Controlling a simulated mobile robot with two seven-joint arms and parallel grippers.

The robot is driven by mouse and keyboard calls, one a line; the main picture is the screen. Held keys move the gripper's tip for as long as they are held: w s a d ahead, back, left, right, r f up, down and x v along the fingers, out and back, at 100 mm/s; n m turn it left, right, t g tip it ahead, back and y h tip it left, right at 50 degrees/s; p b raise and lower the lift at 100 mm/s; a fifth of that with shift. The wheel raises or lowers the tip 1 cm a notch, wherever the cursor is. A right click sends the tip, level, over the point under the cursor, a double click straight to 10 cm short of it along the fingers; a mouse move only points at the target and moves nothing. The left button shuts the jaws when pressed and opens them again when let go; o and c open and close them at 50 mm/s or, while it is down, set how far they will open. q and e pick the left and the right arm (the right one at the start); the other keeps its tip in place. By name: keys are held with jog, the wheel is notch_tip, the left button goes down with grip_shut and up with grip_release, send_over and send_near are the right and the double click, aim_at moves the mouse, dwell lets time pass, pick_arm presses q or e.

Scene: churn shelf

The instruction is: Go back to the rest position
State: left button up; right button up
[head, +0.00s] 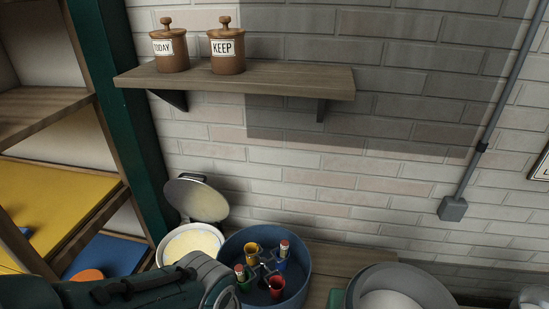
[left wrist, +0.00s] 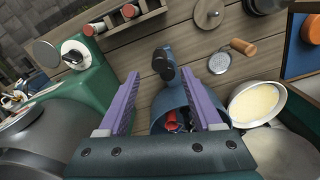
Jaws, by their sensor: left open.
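My left gripper (left wrist: 160,73) shows in the left wrist view with its two purple fingers spread apart. Nothing is held between them. A blue tub (left wrist: 158,108) lies in line with the gap between the fingers, with a red cup (left wrist: 171,121) partly visible in it. In the head view my left arm comes in along the bottom left and ends in front of the blue tub (head: 303,262); its fingers cannot be made out there. My right gripper is in neither view.
A pale-filled container (head: 189,243) with a raised lid stands left of the tub. A grey bowl (head: 437,284) is at the bottom right. A wooden wall shelf (head: 270,80) carries two brown jars, one labelled KEEP (head: 228,51). A green post (head: 125,110) rises on the left.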

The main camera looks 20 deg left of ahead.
pick_arm(q)
jog(key=shift+r, duration=0.25)
jog(key=shift+a+r+p, duration=0.1)
jog(key=shift+r+p, duration=0.25)
jog(key=shift+r, duration=0.15)
jog(key=s+r+t+p, duration=0.1)
jog(key=s+r+p, duration=0.2)
jog(key=r, duration=0.7)
jog(key=s+a+r+m+t+p, duration=0.1)
jog(key=s+r+p, duration=0.2)
jog(key=r, duration=0.7)
jog(key=s+r+t+p, duration=0.1)
jog(key=s+r+p, duration=0.2)
jog(key=r, duration=0.7)
jog(key=shift+s+a+r+m+t, duration=0.2)
jog(key=shift+a+r+m+t, duration=0.05)
jog(key=shift+r+m+t, duration=0.05)
